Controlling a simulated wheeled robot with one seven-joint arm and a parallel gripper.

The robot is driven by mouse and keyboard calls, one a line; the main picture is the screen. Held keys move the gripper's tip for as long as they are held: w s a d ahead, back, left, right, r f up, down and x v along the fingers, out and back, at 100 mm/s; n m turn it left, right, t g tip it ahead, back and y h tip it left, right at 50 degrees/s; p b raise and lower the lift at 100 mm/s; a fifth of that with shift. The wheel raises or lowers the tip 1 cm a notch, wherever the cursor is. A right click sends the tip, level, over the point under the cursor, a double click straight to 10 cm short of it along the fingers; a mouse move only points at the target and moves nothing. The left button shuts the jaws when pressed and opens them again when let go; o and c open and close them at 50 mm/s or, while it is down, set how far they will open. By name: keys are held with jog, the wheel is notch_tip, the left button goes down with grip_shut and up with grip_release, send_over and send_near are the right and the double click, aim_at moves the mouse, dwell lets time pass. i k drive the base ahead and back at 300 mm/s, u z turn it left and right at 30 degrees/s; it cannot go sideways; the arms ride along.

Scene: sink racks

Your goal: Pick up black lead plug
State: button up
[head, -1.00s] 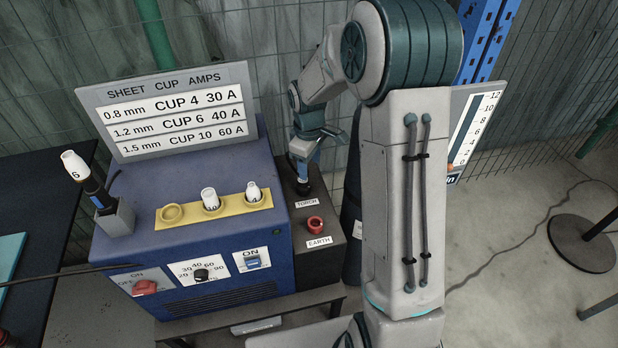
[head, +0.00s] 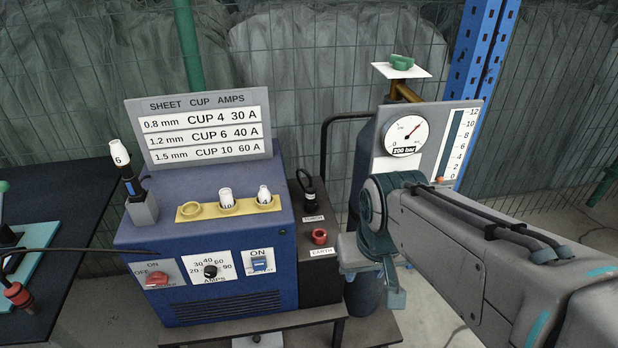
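A black plug with a loop of black lead (head: 306,190) stands at the socket marked TORCH, on the dark box (head: 321,279) right of the blue welding set. Beside it, nearer me, is a red round fitting (head: 319,236) at the label EARTH. My arm is folded in at the right. The end of my arm, with my gripper (head: 392,290), points down right of the dark box, apart from the black plug. Its fingers are too hidden to tell whether they are open or shut.
The blue welding set (head: 215,225) has a yellow cup holder (head: 188,210) and a sign (head: 205,133). A torch (head: 128,170) stands in a grey holder at its left. A red-handled plug (head: 18,295) lies far left. A gas gauge (head: 407,137) stands behind my arm.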

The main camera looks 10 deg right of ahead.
aim_at(310, 191)
jog(key=z, duration=0.5)
jog(key=k, duration=1.2)
jog(key=u, duration=0.05)
jog(key=i, duration=0.45)
jog(key=u, duration=0.75)
jog(key=i, duration=1.35)
jog(key=z, duration=0.6)
